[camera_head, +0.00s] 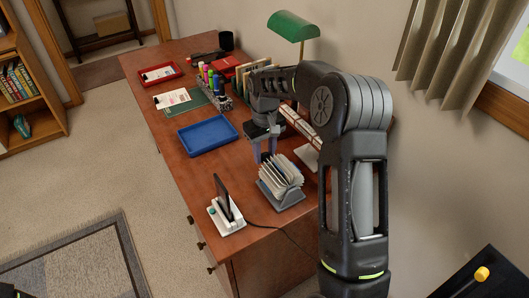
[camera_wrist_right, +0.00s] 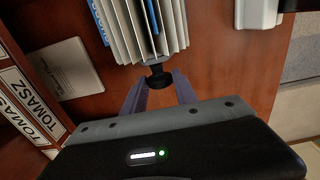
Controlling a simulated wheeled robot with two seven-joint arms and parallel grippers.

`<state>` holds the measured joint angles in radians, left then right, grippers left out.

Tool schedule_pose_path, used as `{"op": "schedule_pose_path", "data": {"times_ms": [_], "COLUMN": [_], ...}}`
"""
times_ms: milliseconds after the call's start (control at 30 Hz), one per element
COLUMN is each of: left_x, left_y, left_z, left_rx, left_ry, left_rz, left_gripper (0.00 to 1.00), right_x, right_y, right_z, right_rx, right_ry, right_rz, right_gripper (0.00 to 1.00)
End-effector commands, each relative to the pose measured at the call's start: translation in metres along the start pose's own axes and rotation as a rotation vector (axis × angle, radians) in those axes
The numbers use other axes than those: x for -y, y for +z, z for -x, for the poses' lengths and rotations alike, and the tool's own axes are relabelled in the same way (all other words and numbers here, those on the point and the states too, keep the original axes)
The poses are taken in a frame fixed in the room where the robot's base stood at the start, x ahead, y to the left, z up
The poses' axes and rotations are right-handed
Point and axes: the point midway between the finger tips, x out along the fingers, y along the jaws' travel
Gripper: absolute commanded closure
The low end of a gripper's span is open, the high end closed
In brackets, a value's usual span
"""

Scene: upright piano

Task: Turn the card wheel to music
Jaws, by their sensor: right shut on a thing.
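The card wheel (camera_head: 283,178), a rotary file with white fanned cards on a grey base, stands near the front right of the desk. It also shows at the top of the right wrist view (camera_wrist_right: 140,25), with blue tab cards among the white ones. Its dark side knob (camera_wrist_right: 157,76) sits between the fingertips of my right gripper (camera_wrist_right: 158,88). In the head view my right gripper (camera_head: 264,156) points down just behind the wheel, shut on the knob. The tab wording is too small to read. My left gripper is not in view.
A phone or tablet on a white stand (camera_head: 225,209) is left of the wheel at the desk's front. A blue tray (camera_head: 207,136), marker rack (camera_head: 215,88), red tray (camera_head: 160,74) and green lamp (camera_head: 293,26) stand farther back. Binders (camera_wrist_right: 22,100) are close by at left in the wrist view.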

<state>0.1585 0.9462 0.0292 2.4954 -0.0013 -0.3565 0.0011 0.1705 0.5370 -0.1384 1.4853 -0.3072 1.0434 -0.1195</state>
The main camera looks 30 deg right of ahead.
Motion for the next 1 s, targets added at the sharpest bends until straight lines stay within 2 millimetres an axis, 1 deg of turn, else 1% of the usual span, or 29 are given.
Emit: {"op": "schedule_pose_path", "data": {"times_ms": [900, 933, 1000], "left_x": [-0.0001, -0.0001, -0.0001], "left_y": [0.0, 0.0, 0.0], "left_z": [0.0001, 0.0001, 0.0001], "left_rx": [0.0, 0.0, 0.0], "left_ry": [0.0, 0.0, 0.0], "left_rz": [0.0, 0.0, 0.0], "left_gripper": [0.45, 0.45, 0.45], "right_x": [-0.0002, -0.0002, -0.0001], "right_y": [-0.0005, -0.0005, -0.0005], "right_z": [0.0007, 0.0007, 0.0006], "right_rx": [-0.002, -0.002, -0.002], "right_ry": [0.0, 0.0, 0.0], "right_rz": [0.0, 0.0, 0.0], "right_gripper": [1.0, 0.63, 0.58]}}
